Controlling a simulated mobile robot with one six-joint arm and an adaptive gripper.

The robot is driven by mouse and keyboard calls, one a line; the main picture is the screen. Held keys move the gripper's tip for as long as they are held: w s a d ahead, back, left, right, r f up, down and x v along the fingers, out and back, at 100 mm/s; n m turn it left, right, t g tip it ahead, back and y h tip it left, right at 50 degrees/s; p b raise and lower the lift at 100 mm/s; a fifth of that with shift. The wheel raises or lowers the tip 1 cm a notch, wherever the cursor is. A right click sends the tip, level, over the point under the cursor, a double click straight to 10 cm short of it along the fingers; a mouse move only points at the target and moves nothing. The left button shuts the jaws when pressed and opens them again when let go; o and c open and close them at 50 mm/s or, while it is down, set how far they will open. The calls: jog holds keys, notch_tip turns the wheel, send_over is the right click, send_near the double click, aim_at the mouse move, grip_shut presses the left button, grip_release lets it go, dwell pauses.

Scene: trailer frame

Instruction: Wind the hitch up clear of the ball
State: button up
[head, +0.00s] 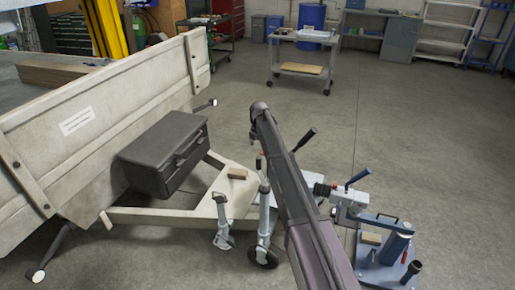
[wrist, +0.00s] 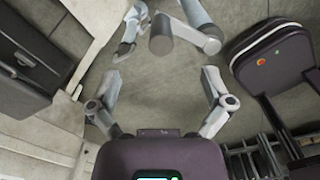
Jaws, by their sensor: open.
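The hitch (head: 349,196), grey with a blue-handled lever and black bellows, sits over the blue stand (head: 397,246) at the drawbar's front. The ball is hidden beneath it. The jockey wheel (head: 264,226) stands upright beside the drawbar, its small wheel on the floor. In the wrist view a grey crank with a cylindrical grip (wrist: 162,38) appears beyond my fingertips. My gripper (wrist: 161,82) is open and empty, fingers spread either side, with a gap to the crank. In the head view my arm crosses the middle and my fingers cannot be made out.
The trailer's beige side (head: 95,110) and black toolbox (head: 168,155) stand left of the drawbar (head: 165,216). A black-handled lever (head: 306,138) rises just right of my arm. A wheeled cart (head: 301,60) stands at the back.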

aim_at(258, 157)
jog(key=shift+f+b, duration=3.5)
jog(key=shift+f, duration=0.3)
jog(key=shift+r, duration=0.15)
jog(key=shift+c, duration=1)
jog(key=shift+r, duration=0.1)
grip_shut()
jog(key=shift+a, duration=0.1)
